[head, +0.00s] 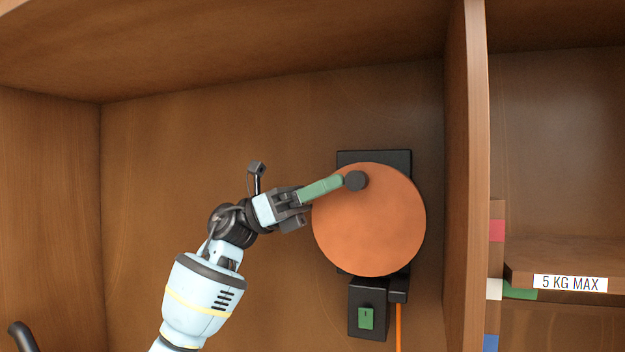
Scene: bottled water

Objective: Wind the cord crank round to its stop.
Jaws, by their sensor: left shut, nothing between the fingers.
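The cord crank is a round orange disc (370,235) in front of a black backplate (375,156) on the rear wooden panel. A short black knob (357,181) sits near the disc's top, slightly left of its middle. My left gripper (338,182) reaches in from the lower left. Its green fingers are shut together, with nothing between them. Their tips are at the left side of the knob; I cannot tell whether they touch it. My right gripper is not in view.
A black box with a green switch (366,318) and an orange cord (398,328) are below the disc. A wooden divider (465,180) stands close on the right. Beyond it is a shelf labelled "5 KG MAX" (570,283). The panel left of the disc is bare.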

